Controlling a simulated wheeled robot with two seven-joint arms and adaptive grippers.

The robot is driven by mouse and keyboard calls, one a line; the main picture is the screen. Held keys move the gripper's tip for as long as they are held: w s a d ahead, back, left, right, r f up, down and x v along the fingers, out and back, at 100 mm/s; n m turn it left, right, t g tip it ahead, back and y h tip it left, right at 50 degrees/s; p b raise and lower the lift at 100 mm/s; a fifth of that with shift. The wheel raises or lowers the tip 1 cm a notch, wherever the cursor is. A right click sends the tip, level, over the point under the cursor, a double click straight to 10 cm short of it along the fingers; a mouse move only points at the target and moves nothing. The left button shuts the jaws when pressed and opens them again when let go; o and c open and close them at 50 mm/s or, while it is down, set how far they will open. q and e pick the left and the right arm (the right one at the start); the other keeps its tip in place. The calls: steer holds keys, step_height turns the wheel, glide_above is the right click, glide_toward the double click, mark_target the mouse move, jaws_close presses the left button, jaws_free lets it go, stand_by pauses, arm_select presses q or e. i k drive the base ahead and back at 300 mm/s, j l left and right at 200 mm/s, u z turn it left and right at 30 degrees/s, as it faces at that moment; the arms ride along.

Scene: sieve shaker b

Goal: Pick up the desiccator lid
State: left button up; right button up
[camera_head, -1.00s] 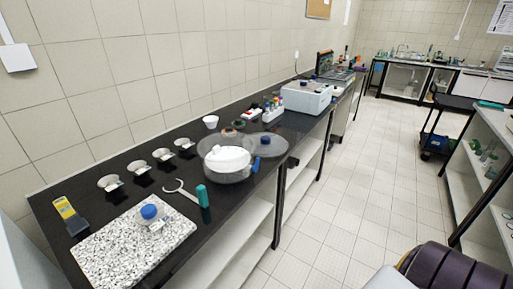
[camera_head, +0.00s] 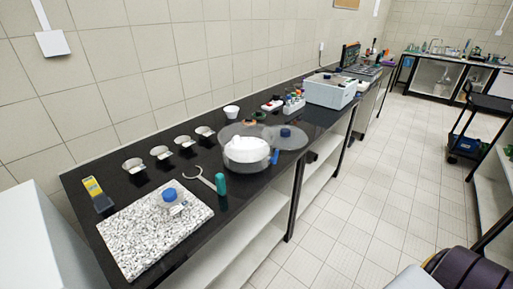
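A clear, greyish round lid with a blue knob (camera_head: 286,133) lies on the black bench, just right of and behind the desiccator; I take it to be the desiccator lid. The desiccator (camera_head: 247,157) is a round clear vessel with a white content showing inside and a blue part at its right side. Another clear greyish round shape shows behind it on the left, and I cannot tell whether it is part of the vessel. Neither of my grippers is in view.
On the black bench stand a speckled stone slab (camera_head: 140,235) with a blue-capped jar (camera_head: 171,198), a teal-handled tool (camera_head: 220,183), several small bowls (camera_head: 160,153), a vial rack (camera_head: 294,106) and a pale instrument box (camera_head: 330,90). Tiled floor (camera_head: 350,200) is clear right of the bench.

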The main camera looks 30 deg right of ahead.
mark_target(283, 137)
steer(key=l+u, duration=0.45)
steer(key=l, duration=1.4)
